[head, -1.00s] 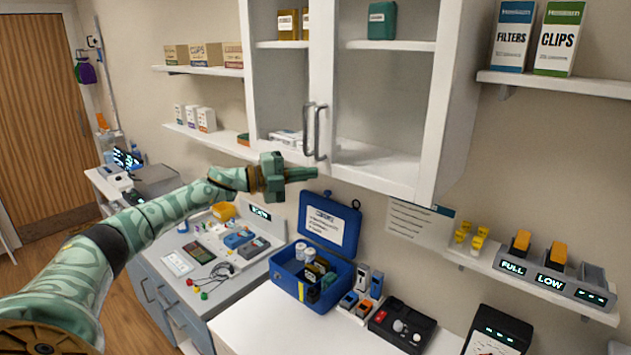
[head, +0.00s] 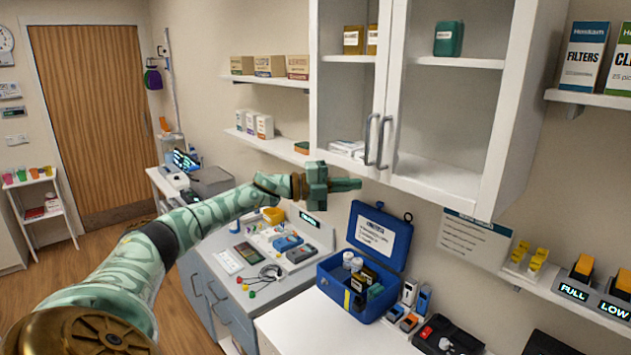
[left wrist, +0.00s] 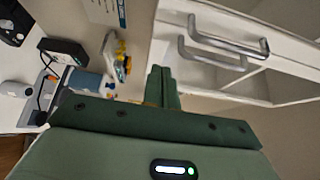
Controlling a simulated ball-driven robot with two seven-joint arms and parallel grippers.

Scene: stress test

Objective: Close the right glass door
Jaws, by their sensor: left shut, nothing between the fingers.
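The white wall cabinet has two glass doors side by side. The right glass door (head: 437,178) looks flush with the cabinet front; I cannot tell whether a small gap is left. Its grey handle (head: 386,142) hangs beside the left door's handle (head: 371,140). Both handles also show in the left wrist view, at the upper right, beyond the fingers. My left gripper (head: 346,184) is shut and empty, just below and left of the handles, apart from them. Its green fingers (left wrist: 165,86) point toward the cabinet's underside in the left wrist view. My right gripper is not seen.
Below, an open blue case (head: 345,290) stands on the white counter (head: 300,325), its lid raised. Shelves with boxes flank the cabinet: small cartons (head: 270,66) left, tall FILTERS box (head: 582,60) right. A wall notice (head: 474,235) hangs under the cabinet.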

